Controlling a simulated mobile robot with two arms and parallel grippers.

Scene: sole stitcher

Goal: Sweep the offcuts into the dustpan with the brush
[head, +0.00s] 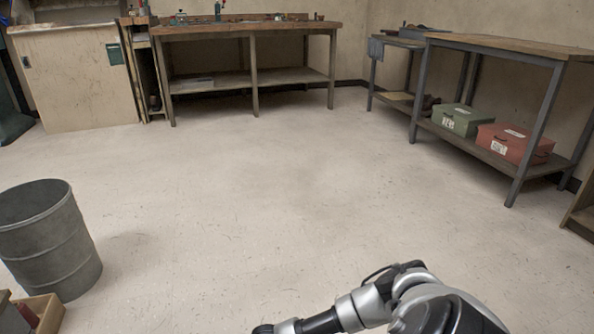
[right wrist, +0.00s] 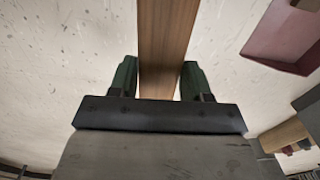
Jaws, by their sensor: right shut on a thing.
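My right gripper (right wrist: 158,68) has its two green fingers on either side of a flat wooden bar, which looks like the handle of the brush (right wrist: 167,40). It is shut on the bar, which runs out of the top of the right wrist view; no bristles show. A dull red, shallow tray-like thing (right wrist: 285,38), possibly the dustpan, is at the upper right of that view, apart from the gripper. No offcuts can be made out for sure. In the head view only part of my arm shows at the bottom, with no gripper. My left gripper is not in view.
A grey metal bin (head: 55,245) stands at the left, with a wooden box (head: 48,312) in front of it. A workbench (head: 245,30) is at the back. A metal-legged table (head: 505,45) at the right holds green and red boxes below. The middle floor is clear.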

